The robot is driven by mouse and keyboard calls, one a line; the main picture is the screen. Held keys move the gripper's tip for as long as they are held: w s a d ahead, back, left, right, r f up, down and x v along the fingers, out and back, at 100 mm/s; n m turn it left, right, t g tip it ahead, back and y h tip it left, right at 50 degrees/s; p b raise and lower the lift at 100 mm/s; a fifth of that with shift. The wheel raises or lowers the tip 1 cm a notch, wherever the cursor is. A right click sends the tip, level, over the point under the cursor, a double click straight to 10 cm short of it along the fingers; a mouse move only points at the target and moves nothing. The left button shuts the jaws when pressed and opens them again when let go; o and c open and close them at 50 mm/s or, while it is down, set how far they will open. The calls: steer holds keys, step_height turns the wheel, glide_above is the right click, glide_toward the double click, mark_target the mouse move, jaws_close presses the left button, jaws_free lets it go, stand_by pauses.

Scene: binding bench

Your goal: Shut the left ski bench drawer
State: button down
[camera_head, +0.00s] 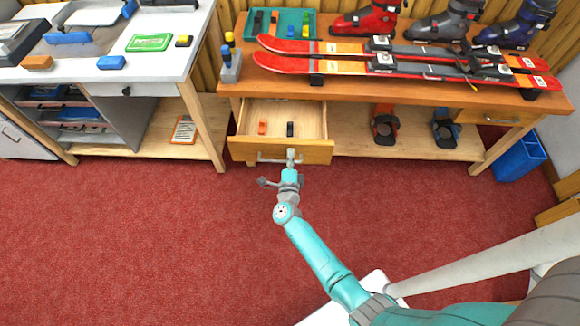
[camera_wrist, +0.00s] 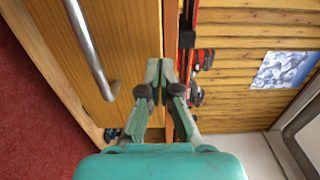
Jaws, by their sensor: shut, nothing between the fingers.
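The left ski bench drawer (camera_head: 310,152) is pulled out from the bench, and its inside shows from above. It holds a small orange item (camera_head: 262,127) and a small black item (camera_head: 290,129). Its wooden front (camera_wrist: 130,35) fills the left part of the wrist view, with the metal bar handle (camera_wrist: 92,50) on it. My gripper (camera_head: 291,154) is at the drawer front by the right part of the handle. Its fingers are together and empty in the wrist view (camera_wrist: 166,68). I cannot tell whether the fingertips touch the drawer front.
The ski bench top (camera_head: 400,88) carries red skis (camera_head: 410,65), ski boots (camera_head: 367,18) and a green tray (camera_head: 280,23). A closed right drawer (camera_head: 500,118) is at the other end. A white workbench (camera_head: 165,72) stands at left, a blue bin (camera_head: 520,158) at right. Red carpet (camera_head: 130,230) is clear.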

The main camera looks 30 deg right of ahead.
steer(key=shift+x, duration=1.05)
